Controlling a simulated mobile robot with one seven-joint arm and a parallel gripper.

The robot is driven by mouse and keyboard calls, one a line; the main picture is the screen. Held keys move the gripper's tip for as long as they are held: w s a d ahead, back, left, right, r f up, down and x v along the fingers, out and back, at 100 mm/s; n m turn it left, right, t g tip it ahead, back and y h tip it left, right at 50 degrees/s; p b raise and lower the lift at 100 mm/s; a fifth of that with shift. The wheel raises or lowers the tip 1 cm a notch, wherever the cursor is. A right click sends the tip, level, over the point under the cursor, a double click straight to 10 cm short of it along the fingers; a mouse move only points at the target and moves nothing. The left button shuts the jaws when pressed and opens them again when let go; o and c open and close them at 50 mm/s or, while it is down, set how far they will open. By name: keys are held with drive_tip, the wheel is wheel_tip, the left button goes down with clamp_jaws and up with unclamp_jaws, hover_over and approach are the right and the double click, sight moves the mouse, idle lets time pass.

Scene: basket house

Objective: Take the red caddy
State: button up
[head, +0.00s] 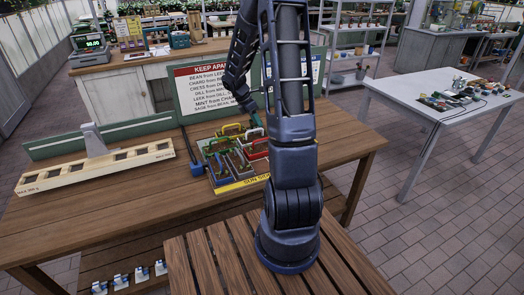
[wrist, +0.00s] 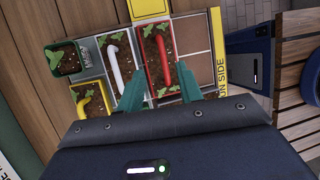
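The red caddy (head: 256,150) stands among other caddies in the divided tray (head: 240,183) on the wooden table. In the wrist view the red caddy (wrist: 161,52) is a narrow red-rimmed box of dark soil with green seedlings and a red handle. My gripper (wrist: 160,80) is open, its two teal fingers apart over the near end of the red caddy, with nothing seen between them but the caddy. I cannot tell whether they touch it. In the head view my gripper (head: 251,134) is small and partly hidden by my arm.
A white-handled caddy (wrist: 115,55) stands close to the left of the red one, and a yellow-handled caddy (wrist: 92,101) lies beyond it. A sign board (head: 205,88) stands behind the tray; a wooden rack (head: 95,168) is at left.

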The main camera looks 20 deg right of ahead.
sight(264, 139)
drive_tip(key=x, duration=0.5)
drive_tip(key=shift+s+f, duration=0.1)
drive_tip(key=shift+f, duration=0.2)
drive_tip(key=f, duration=0.2)
drive_tip(key=s+f, duration=0.1)
drive_tip(key=f, duration=0.1)
drive_tip(key=shift+d, duration=0.15)
drive_tip(key=shift+s+d+f, duration=0.1)
drive_tip(key=shift+d+f, duration=0.15)
drive_tip(key=shift+f, duration=0.25)
drive_tip(key=shift+c, duration=0.3)
clamp_jaws()
